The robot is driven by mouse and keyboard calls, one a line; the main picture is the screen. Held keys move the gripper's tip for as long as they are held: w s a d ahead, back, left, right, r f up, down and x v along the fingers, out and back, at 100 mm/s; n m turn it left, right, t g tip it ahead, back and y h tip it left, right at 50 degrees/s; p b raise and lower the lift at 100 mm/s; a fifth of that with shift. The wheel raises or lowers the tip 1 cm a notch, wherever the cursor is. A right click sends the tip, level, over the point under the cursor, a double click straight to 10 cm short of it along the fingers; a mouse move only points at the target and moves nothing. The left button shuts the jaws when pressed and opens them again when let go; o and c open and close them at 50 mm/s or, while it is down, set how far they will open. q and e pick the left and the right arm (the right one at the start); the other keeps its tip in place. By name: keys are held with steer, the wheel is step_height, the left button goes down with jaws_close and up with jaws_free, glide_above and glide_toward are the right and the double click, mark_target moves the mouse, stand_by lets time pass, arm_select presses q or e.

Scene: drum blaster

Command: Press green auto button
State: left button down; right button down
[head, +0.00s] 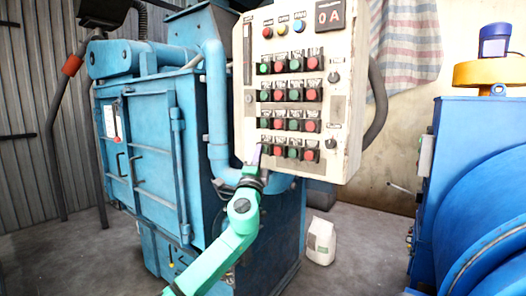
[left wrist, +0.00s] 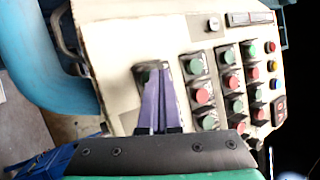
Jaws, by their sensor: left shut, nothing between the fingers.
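The pale control panel (head: 240,120) carries rows of red and green push buttons, and their labels are too small to read. Green buttons include one at the top left of the grid (head: 264,68) and one at the left of the third row (head: 264,122). My left gripper (head: 256,152) is shut and empty at the panel's lower left, by the left end of the bottom button row. In the left wrist view its purple fingers (left wrist: 156,76) overlap a black button base (left wrist: 140,72) and hide its button. I cannot tell whether they touch. The right gripper is out of view.
The panel also has a 0A display (head: 329,15), round lamps (head: 283,29) and side knobs. A blue machine with a pipe (head: 215,100) stands behind it to the left. A large blue drum (head: 480,210) is at right.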

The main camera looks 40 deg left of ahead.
arm_select(q)
steer(key=shift+w, duration=0.4)
steer(key=shift+s, duration=0.1)
stand_by(0.4)
steer(key=shift+s, duration=0.8)
